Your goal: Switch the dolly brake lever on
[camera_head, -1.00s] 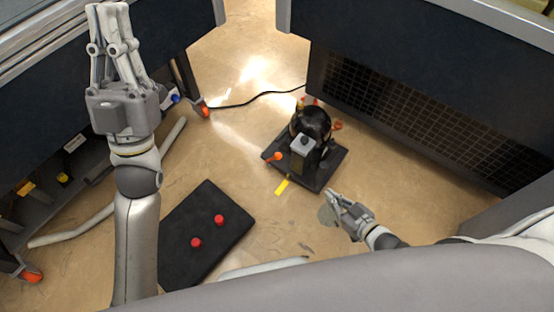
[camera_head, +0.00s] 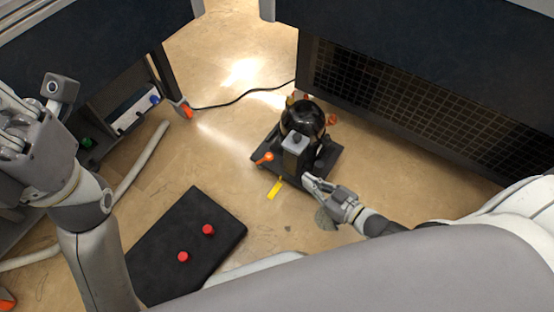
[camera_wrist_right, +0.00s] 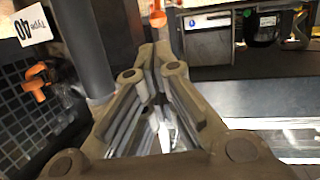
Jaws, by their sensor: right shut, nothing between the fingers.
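The black vacuum pump (camera_head: 303,117) stands on a dark square dolly (camera_head: 328,157) in the middle of the head view. Orange parts show around it, one at its left edge (camera_head: 264,158); I cannot tell which is the brake lever. My right gripper (camera_head: 307,180) is at the dolly's near right edge, close to the grey box on the pump. It is shut and empty. In the right wrist view an orange knob (camera_wrist_right: 157,14) shows just beyond its fingertips, and another orange part (camera_wrist_right: 36,80) is at left. My left gripper (camera_head: 12,108) is partly cut off at the left edge.
A yellow strip (camera_head: 275,189) lies at the dolly's front left. Dark cabinets (camera_head: 410,90) stand behind and at left. A black cable (camera_head: 235,103) crosses the floor. Floor between mat and dolly is clear.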

